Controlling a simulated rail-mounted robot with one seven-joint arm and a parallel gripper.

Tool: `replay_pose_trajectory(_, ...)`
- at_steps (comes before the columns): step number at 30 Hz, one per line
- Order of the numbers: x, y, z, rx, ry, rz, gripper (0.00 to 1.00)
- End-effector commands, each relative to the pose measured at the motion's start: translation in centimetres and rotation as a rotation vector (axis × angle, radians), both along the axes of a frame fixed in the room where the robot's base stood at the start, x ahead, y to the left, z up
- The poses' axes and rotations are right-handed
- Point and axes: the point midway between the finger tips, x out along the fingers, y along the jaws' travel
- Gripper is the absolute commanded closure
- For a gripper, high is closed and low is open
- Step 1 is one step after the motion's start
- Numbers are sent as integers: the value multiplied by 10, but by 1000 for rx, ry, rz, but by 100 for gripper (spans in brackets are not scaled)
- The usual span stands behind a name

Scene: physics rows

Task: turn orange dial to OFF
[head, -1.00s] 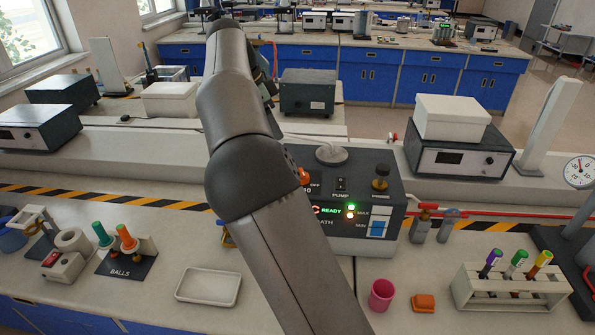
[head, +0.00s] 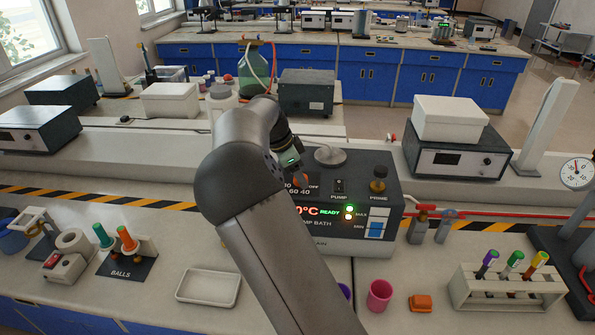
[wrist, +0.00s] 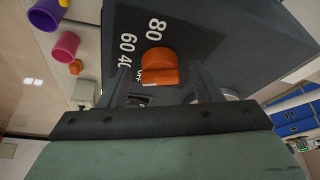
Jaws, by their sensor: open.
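The orange dial (head: 300,180) is on the top panel of the dark temperature bath unit (head: 368,200), partly hidden by my arm in the head view. In the wrist view the orange dial (wrist: 159,66) shows clearly, with the marks 80, 60 and 40 printed around it; the OFF mark is partly covered. My gripper (wrist: 160,80) is open, with one finger on each side of the dial. I cannot tell whether the fingers touch it. In the head view the OFF mark (head: 313,187) shows to the right of the dial.
Beside the dial are the pump switch (head: 339,187) and the prime knob (head: 378,185). A pink cup (head: 380,295) and an orange block (head: 420,303) stand in front of the unit. A tube rack (head: 510,290) stands at the right, and a white tray (head: 208,287) at the left.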

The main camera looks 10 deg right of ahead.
Motion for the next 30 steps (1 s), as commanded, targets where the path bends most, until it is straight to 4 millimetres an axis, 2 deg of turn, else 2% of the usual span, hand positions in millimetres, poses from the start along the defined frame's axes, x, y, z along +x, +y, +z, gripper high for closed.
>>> replay_pose_trajectory(8, 0, 0, -2, 0, 0, 1, 41)
replay_pose_trajectory(13, 0, 0, -2, 0, 0, 1, 86)
replay_pose_trajectory(23, 0, 0, -2, 2, -1, 30, 86)
replay_pose_trajectory(30, -2, 0, -4, 3, -2, 154, 86)
